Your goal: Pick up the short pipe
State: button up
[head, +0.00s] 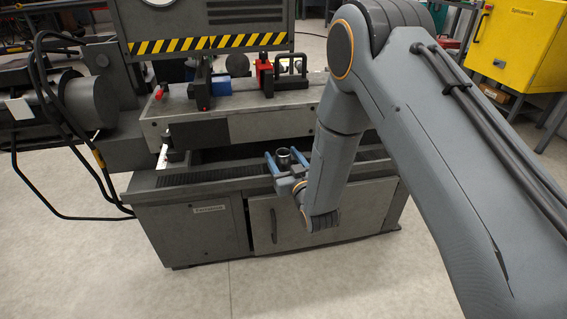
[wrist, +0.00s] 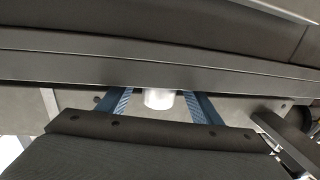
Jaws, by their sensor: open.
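The short pipe (head: 284,157) is a small grey metal cylinder standing upright at the front edge of the machine's lower ledge in the head view. In the wrist view the pipe (wrist: 159,99) shows as a bright, pale cylinder. My gripper (head: 276,160) has blue fingers and is open, with one finger on each side of the pipe. In the wrist view my gripper's fingers (wrist: 159,105) flank the pipe with a gap on both sides. The pipe's lower part is hidden behind my gripper in the head view.
The grey machine (head: 200,235) has a ledge with a dark grate (head: 215,175). Above it is a bench carrying a red clamp (head: 265,75) and a blue block (head: 238,64). Black cables (head: 85,150) hang at the left. A yellow cabinet (head: 515,45) stands at the back right. The floor in front is clear.

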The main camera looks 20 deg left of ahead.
jog(key=c, duration=1.3)
jog(key=shift+r, duration=0.1)
